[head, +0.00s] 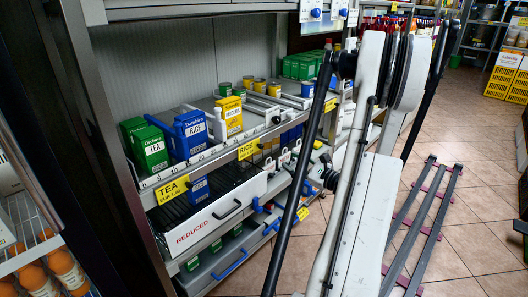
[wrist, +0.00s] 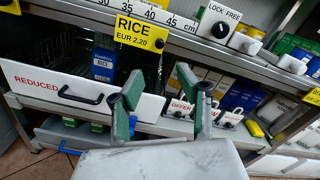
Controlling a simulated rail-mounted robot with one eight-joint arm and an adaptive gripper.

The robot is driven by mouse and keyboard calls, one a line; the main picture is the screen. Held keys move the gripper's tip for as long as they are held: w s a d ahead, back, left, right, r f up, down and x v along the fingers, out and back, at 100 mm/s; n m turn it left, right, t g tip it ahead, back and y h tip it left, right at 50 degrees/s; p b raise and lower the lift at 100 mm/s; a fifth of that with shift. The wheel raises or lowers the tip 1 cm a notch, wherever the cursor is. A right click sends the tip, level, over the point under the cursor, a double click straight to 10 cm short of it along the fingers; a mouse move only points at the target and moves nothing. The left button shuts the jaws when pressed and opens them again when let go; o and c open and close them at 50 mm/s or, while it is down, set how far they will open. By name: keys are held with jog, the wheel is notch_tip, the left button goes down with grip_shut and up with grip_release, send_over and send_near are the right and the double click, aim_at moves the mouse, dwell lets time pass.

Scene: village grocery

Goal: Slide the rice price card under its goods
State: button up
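The yellow rice price card (head: 248,149) hangs on the shelf's front rail, below and a little right of the yellow boxes (head: 228,116). In the wrist view the card (wrist: 142,37) reads RICE, EUR 2.20, under the ruler's 35–40 marks. The blue rice boxes (head: 190,133) stand on the shelf to the card's left, between green tea boxes (head: 146,146) and the yellow boxes. My gripper (wrist: 162,95) is open and empty, its green-padded fingers below the card in the picture and apart from it.
A yellow tea card (head: 172,189) hangs farther left on the rail. A numbered ruler strip (head: 200,157) runs along the shelf edge. A REDUCED drawer (wrist: 75,89) with a dark handle lies below.

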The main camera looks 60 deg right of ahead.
aim_at(263, 147)
jog(key=w+b, duration=0.1)
jog(key=w, duration=0.3)
jog(key=w+d+b, duration=0.1)
jog(key=w, duration=0.4)
jog(key=w+d+b, duration=0.1)
jog(key=w, duration=0.3)
jog(key=shift+w, duration=0.3)
grip_shut()
